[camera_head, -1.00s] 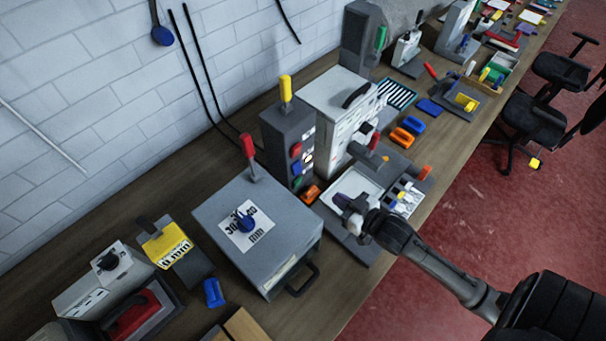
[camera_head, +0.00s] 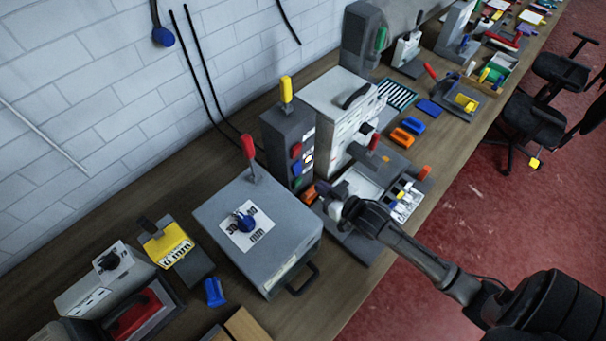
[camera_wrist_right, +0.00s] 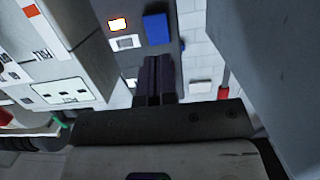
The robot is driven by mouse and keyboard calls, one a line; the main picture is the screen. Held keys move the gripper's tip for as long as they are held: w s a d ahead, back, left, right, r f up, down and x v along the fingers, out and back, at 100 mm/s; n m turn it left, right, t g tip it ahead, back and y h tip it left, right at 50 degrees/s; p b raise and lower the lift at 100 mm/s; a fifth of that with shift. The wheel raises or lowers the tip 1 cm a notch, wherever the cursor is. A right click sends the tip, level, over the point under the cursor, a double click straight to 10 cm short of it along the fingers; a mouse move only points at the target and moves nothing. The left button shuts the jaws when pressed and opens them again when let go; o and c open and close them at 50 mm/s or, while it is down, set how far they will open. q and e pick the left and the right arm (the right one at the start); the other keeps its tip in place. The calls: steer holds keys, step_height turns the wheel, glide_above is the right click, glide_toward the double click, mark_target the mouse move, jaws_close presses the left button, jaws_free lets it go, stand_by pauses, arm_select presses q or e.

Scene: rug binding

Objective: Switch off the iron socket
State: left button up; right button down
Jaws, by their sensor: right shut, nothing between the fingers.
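My right gripper (camera_head: 325,190) is shut and empty, in front of the lower face of a dark grey upright box (camera_head: 274,128) with a yellow-handled lever on top. In the right wrist view its dark fingers (camera_wrist_right: 155,62) lie together and point at that dark face. There a small lit orange switch (camera_wrist_right: 118,24) sits beside a white-framed fitting (camera_wrist_right: 125,43) and a blue button (camera_wrist_right: 156,28). The fingertips are below these in the picture; contact cannot be told. No label readable here says which fitting is the iron socket. My left gripper is not in view.
A light grey cabinet (camera_head: 330,98) stands right of the dark box. A large grey box (camera_head: 212,204) with a blue knob and red lever stands left and in front. White brick wall (camera_head: 90,85) stands behind.

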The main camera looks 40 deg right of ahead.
mark_target(297, 172)
steer(key=x, duration=0.7)
steer(key=shift+w+f+p, duration=0.1)
steer(key=shift+w+p, duration=0.2)
steer(key=shift+w, duration=0.05)
